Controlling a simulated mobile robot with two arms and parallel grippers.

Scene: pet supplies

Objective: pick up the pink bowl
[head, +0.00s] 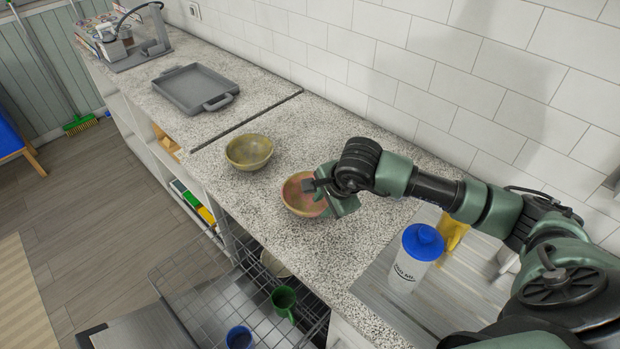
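The pink bowl (296,203) stands upright on the speckled grey counter (330,255), near its front edge. My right gripper (322,196) is at the right side of the bowl, with its fingers over or at the rim. The hand hides the bowl's right part. I cannot tell whether the fingers touch the bowl or how far apart they are. My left gripper is not in the picture.
A yellow-green bowl (249,151) stands to the left of the pink bowl. A grey tray (196,88) lies farther back. A white container with a blue lid (423,242) stands right. Below the counter, an open dishwasher rack (225,312) holds a green mug (284,301) and a blue cup (240,338).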

